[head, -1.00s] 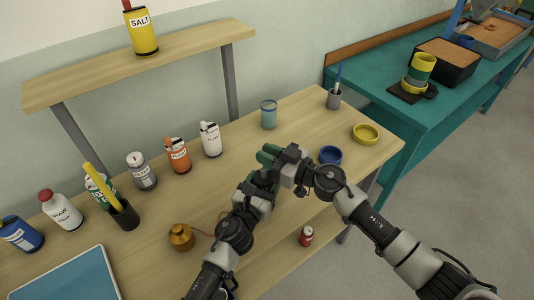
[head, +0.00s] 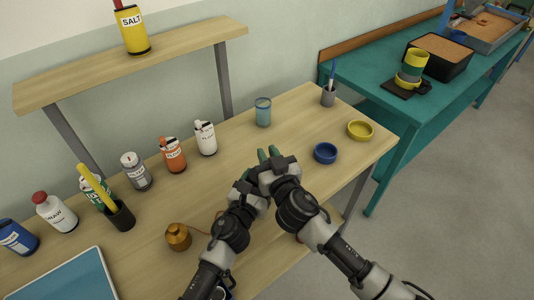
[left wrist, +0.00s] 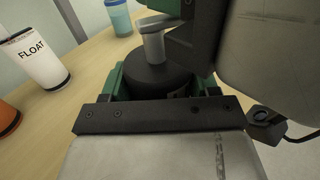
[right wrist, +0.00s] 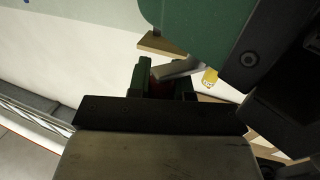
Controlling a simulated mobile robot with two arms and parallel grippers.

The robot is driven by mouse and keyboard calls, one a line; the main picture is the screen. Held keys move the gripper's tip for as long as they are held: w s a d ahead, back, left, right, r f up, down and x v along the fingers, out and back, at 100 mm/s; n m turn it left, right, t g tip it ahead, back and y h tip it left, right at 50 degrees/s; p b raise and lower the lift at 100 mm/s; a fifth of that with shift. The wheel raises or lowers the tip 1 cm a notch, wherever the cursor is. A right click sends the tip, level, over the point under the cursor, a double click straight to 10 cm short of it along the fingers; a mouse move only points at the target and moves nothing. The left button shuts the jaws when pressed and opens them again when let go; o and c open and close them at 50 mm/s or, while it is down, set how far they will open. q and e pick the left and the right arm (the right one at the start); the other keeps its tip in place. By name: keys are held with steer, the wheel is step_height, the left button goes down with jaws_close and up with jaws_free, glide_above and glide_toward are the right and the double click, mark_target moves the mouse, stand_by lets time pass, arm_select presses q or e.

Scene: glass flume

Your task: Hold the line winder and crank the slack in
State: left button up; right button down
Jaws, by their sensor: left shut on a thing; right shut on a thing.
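The line winder is a dark round drum (left wrist: 150,78) between the green fingers of my left gripper (head: 247,188), which is shut on it. A grey crank (left wrist: 153,46) rises from the drum in the left wrist view. My right gripper (head: 272,163) is shut on the crank's red knob (right wrist: 160,89), and the grey crank arm (right wrist: 180,69) shows beyond it in the right wrist view. The two grippers meet closely and hide the winder in the head view. A brass-coloured weight (head: 178,237) stands on the bench to the left, with a thin line running from it toward my left arm.
The wooden bench (head: 220,185) holds a row of bottles, including a white one (head: 205,139), behind my grippers. A blue dish (head: 325,153), a yellow dish (head: 360,130) and a teal cup (head: 263,112) stand nearby. A blue tray (head: 65,279) lies at front left.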

steer(key=shift+r+m+h, duration=0.15)
steer(key=shift+m+h, duration=0.15)
steer(key=shift+h, duration=0.1)
steer(key=c, duration=1)
jaws_free()
steer(key=shift+s+d, duration=0.1)
steer(key=v, duration=1.2)
steer(key=shift+f, duration=0.25)
